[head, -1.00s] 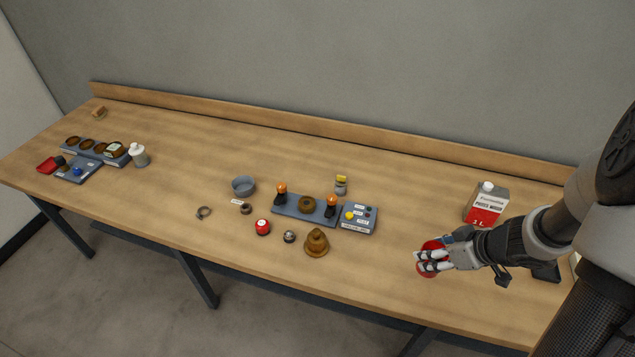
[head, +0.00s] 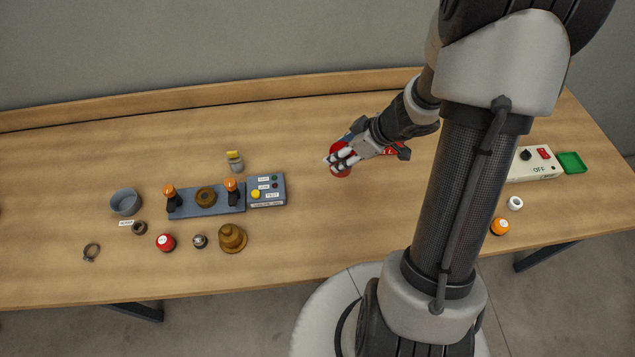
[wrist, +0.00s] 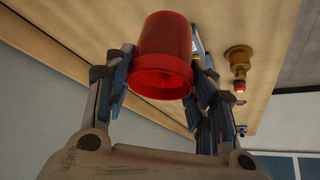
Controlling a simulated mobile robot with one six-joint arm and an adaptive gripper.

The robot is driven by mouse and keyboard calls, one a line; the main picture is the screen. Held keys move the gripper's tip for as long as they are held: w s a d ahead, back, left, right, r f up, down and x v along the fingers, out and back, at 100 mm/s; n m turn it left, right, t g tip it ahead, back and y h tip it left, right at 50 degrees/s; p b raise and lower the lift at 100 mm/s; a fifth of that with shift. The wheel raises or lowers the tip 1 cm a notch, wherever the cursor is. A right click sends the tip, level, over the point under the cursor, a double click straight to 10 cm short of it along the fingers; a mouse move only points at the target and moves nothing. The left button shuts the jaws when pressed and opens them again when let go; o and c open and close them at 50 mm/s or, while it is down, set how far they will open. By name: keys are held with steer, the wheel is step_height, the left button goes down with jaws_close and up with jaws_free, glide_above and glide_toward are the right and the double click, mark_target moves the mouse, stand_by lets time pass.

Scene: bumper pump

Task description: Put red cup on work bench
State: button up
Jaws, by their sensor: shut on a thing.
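My gripper (head: 343,158) is shut on the red cup (head: 341,172), with its fingers on either side of it. In the wrist view the red cup (wrist: 165,48) sits between the two fingers (wrist: 160,75), its wide rim towards the camera. The work bench (head: 300,115) is the long wooden table, and the cup is over its middle-to-back part in the head view. I cannot tell for sure whether the cup touches the wood. My gripper hides part of the cup in the head view.
Left of the cup are a button box (head: 267,190), a brass bell-shaped part (head: 232,238) and a grey bowl (head: 125,202). A white switch box (head: 535,163) stands at the right. Bare wood lies in front of the cup.

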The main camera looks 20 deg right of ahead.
step_height(320, 180, down, 20)
steer(key=b, duration=1.1)
steer(key=shift+w+r, duration=0.1)
steer(key=shift+r, duration=0.15)
steer(key=shift+f, duration=0.2)
steer(key=o, duration=1.1)
steer(key=shift+r, duration=0.1)
